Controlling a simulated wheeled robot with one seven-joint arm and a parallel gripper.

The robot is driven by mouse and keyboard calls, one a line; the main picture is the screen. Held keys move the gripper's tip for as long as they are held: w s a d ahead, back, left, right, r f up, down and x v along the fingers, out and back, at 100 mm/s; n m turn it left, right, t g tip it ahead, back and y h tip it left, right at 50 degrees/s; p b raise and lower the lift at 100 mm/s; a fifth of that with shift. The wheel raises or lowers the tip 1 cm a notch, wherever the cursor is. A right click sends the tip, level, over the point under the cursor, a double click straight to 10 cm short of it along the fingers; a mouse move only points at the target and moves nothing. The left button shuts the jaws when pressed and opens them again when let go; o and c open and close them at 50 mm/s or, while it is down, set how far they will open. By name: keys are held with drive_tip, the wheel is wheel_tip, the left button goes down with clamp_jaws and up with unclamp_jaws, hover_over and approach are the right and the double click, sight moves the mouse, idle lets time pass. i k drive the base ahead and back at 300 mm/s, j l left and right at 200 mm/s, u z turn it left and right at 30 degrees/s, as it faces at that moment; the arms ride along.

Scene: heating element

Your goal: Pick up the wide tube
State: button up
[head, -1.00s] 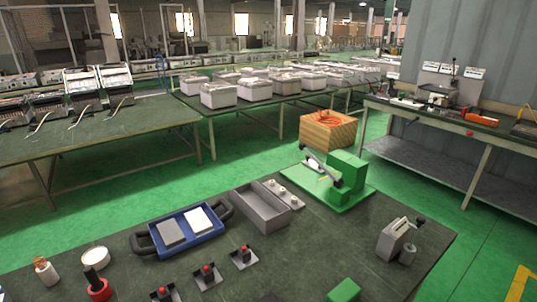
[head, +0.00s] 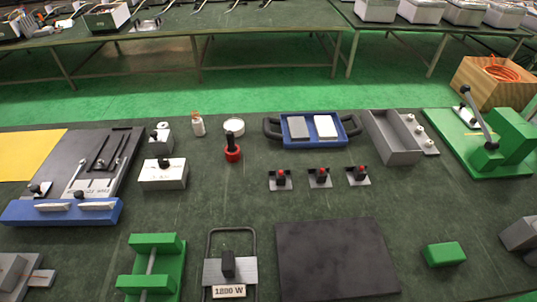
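I cannot tell for sure which thing is the wide tube. A short, wide white round piece (head: 233,126) stands at the back middle of the dark table. A slim white container with an orange-brown top (head: 198,124) stands just left of it. A green holder (head: 152,268) at the front left has a thin grey rod (head: 151,265) between its two blocks. My gripper is not in view.
The table also holds a blue tray (head: 308,142), a grey open box (head: 392,140), a red-and-black tool (head: 233,150), a dark flat plate (head: 335,258), a green press (head: 490,142) and a wire frame marked 1200 W (head: 229,262).

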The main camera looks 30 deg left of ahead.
sight(229, 276)
drive_tip(key=u, duration=1.1)
